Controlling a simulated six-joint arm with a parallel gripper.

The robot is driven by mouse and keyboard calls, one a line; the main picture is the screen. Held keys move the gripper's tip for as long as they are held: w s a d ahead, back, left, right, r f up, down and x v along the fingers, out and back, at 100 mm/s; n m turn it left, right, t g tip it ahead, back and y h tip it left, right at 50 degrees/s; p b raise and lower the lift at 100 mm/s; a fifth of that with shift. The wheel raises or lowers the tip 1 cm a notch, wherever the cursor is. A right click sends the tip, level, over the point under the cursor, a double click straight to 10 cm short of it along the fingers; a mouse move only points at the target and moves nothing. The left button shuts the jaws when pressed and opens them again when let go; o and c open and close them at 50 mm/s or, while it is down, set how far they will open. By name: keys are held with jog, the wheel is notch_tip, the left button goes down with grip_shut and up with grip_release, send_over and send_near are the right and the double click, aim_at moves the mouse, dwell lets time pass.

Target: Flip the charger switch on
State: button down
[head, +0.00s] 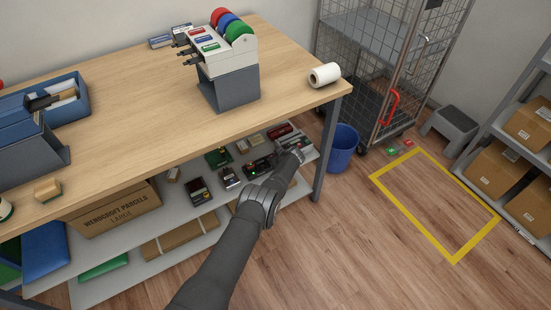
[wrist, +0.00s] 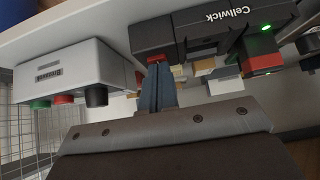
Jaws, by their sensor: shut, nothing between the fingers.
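The charger (wrist: 185,32) is a black unit marked "Cellwick", at the top of the wrist view. A small red part (wrist: 152,59), which looks like its switch, shows at its lower left edge. Whether it is on or off I cannot tell. A green light (wrist: 264,28) glows on the charger, and a red-and-black block with another green light sits in its right side. My gripper (wrist: 158,72) is shut and empty, its fingertips right at the red part; contact is unclear. In the head view my gripper (head: 294,153) reaches the shelf under the bench, partly hiding things there.
A grey box (wrist: 85,72) with green, red and black knobs stands left of the charger in the wrist view. The workbench top (head: 140,90) overhangs the crowded shelf. A blue bin (head: 342,150) stands beside the bench leg. Open floor lies at the right.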

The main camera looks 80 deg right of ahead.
jog(key=shift+r, duration=0.8)
jog(key=shift+r, duration=0.15)
jog(key=shift+r, duration=0.65)
jog(key=v, duration=1.2)
jog(key=shift+s+a+f, duration=0.15)
jog(key=shift+a+f, duration=0.05)
jog(key=shift+f, duration=0.1)
